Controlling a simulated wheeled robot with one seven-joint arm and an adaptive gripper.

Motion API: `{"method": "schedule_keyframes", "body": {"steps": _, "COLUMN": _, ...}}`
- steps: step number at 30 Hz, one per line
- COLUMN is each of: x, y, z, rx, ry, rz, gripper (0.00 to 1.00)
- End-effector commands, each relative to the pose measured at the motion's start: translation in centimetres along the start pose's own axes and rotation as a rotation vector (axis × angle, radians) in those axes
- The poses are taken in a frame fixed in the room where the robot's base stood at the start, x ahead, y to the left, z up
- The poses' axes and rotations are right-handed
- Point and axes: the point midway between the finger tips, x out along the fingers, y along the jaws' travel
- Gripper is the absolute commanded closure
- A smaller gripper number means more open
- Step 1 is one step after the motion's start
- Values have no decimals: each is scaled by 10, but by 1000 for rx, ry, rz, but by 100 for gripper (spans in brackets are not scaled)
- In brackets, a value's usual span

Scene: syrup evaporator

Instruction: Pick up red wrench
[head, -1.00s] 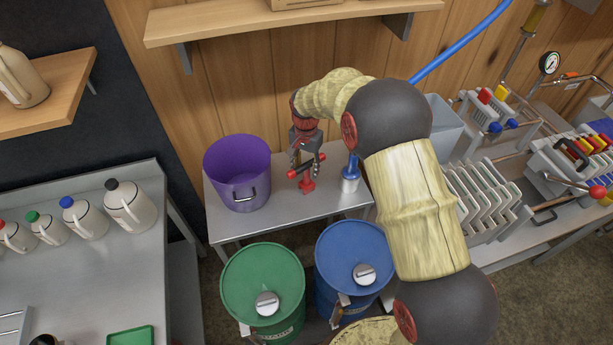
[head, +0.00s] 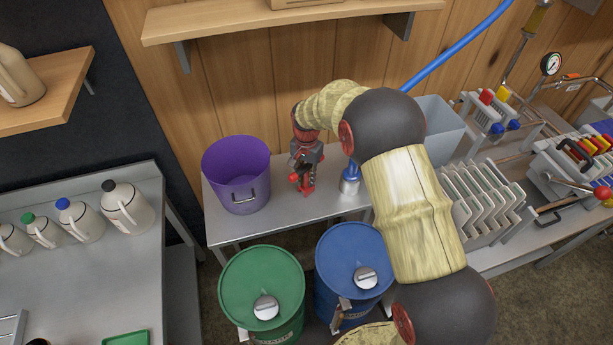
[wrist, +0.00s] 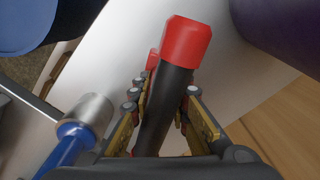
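The red wrench is a black bar with a red end and more red below it. My gripper (head: 305,172) is low over the table, pointing down. Its fingertips (wrist: 162,98) lie close against both sides of the bar and look shut on it. Whether the wrench touches the table is hard to see.
The purple bucket (head: 237,180) stands close to the left of my gripper. A green drum (head: 262,283) and a blue drum (head: 350,255) stand in front. A wooden shelf (head: 290,22) hangs above.

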Motion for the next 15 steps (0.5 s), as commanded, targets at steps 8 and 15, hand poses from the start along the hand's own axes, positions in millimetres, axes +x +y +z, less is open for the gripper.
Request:
{"method": "schedule_keyframes", "body": {"steps": 8, "x": -1, "y": 0, "z": 0, "rx": 0, "ry": 1, "rz": -1, "gripper": 100}}
{"method": "schedule_keyframes", "body": {"steps": 15, "x": -1, "y": 0, "z": 0, "rx": 0, "ry": 1, "rz": -1, "gripper": 100}}
